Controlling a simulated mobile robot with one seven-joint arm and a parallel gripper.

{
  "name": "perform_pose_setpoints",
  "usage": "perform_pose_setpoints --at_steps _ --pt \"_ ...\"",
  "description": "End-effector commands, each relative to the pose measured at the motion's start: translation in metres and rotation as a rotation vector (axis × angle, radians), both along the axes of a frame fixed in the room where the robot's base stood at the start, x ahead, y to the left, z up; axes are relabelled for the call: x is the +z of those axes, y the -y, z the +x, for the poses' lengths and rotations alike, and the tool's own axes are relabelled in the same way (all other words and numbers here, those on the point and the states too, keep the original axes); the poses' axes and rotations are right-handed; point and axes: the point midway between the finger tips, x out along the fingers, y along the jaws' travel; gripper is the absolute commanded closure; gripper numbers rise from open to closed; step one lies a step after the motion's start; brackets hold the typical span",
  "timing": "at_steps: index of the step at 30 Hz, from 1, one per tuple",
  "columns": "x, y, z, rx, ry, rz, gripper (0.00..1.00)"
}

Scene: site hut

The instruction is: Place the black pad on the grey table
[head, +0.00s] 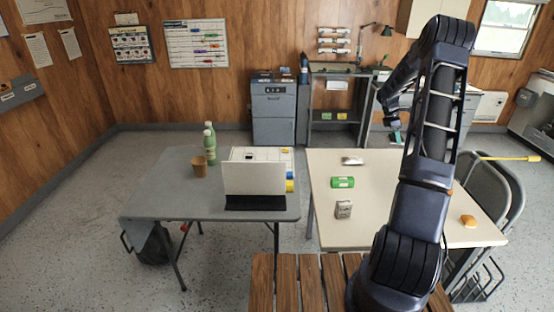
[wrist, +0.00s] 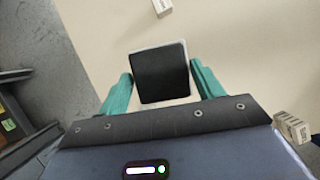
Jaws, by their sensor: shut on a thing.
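The black pad (wrist: 160,74) is a dark square with a pale edge, seen in the wrist view between my two teal fingers. My gripper (wrist: 160,68) is shut on it, a finger at each side, with the cream table top beyond. In the head view my gripper (head: 393,124) is small and dark, over the far right part of the cream table; the pad cannot be made out there. The grey table (head: 165,197) stands at the left in the head view, away from my gripper.
The grey table holds green bottles (head: 210,143), a brown cup (head: 200,167) and a white upright panel (head: 254,178); its front left is bare. The cream table (head: 390,210) holds a green can (head: 343,182), a small box (head: 343,209) and an orange item (head: 468,221).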

Motion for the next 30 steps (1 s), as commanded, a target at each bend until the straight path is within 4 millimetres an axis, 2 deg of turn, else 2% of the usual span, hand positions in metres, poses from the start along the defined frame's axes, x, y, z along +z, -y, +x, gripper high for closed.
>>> perform_pose_setpoints --at_steps 5,12,20,22,26,30 --pt "0.012 0.0 0.0 0.001 0.002 -0.001 0.58" --pt "0.056 0.0 0.001 0.0 0.004 -0.002 0.58" --pt "0.053 -0.048 0.031 0.092 0.001 0.001 0.58" --pt "0.053 -0.066 0.041 0.126 0.0 0.002 0.58" --pt "0.054 -0.111 0.064 0.204 0.001 0.004 0.58" --pt "0.053 -0.166 0.087 0.3 0.0 0.005 0.58"
